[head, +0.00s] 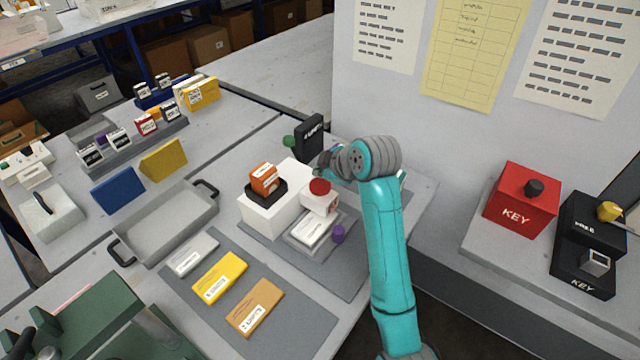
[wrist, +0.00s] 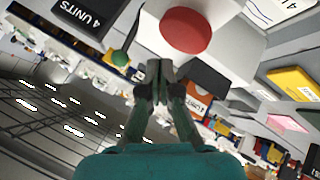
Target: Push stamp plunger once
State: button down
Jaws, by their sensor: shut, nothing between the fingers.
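The stamp plunger has a round red top (head: 319,187) on a white body (head: 318,203), beside a white block on the grey table. In the wrist view the red top (wrist: 186,30) appears large, just beyond my fingertips. My gripper (head: 322,165) is close behind the red top in the head view, partly hidden by its own wrist. In the wrist view my gripper (wrist: 158,70) has its fingertips together with nothing between them. I cannot tell whether the fingertips touch the plunger. A white labelled piece (head: 312,228) lies in a tray below the plunger.
An orange block (head: 264,178) sits in a black holder on the white block (head: 270,211). A black labelled box (head: 309,138) stands behind my gripper. A purple knob (head: 338,234) is at the front right of the stamp. Labelled blocks lie on a grey mat (head: 290,325).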

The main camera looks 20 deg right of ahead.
aim_at(318, 182)
jog(key=shift+f, duration=0.65)
jog(key=shift+f, duration=0.15)
dwell(0.9)
jog(key=shift+f, duration=0.3)
jog(key=shift+f, duration=1)
dwell(1.1)
jog(key=shift+r, duration=1.45)
jog(key=shift+r, duration=2.5)
